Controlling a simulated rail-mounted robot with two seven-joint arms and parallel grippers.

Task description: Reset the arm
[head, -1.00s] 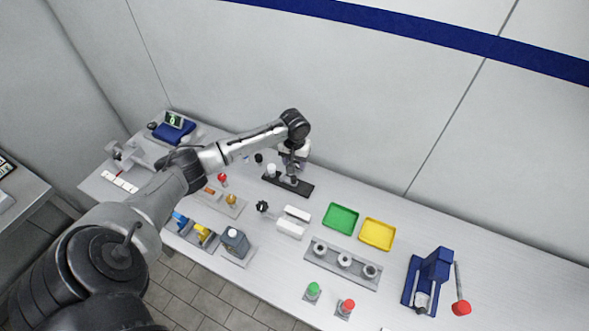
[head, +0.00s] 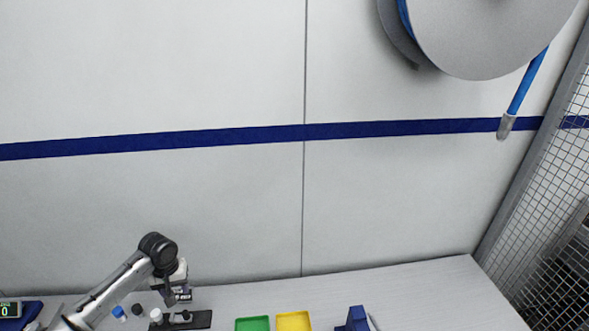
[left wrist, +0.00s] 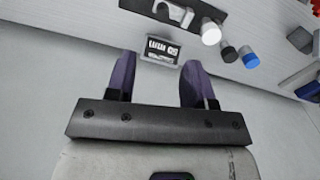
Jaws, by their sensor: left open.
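My left gripper (head: 180,295) hangs at the end of my left arm, low in the left part of the head view. It is above the back of the table, over a black rack (head: 200,320). In the left wrist view its two purple-grey fingers (left wrist: 158,82) stand apart with nothing between them. The rack also shows there, beyond the fingertips (left wrist: 218,12). A small labelled card (left wrist: 160,50) shows between and beyond the fingers. My right gripper is not in view.
A white cylinder (left wrist: 210,33), a dark one (left wrist: 229,54) and a blue-capped one (left wrist: 249,58) stand beside the rack. Green (head: 253,324) and yellow (head: 293,321) trays and a blue stand (head: 356,318) lie right. A large grey reel (head: 490,30) hangs upper right; wire mesh (head: 550,200) closes the right side.

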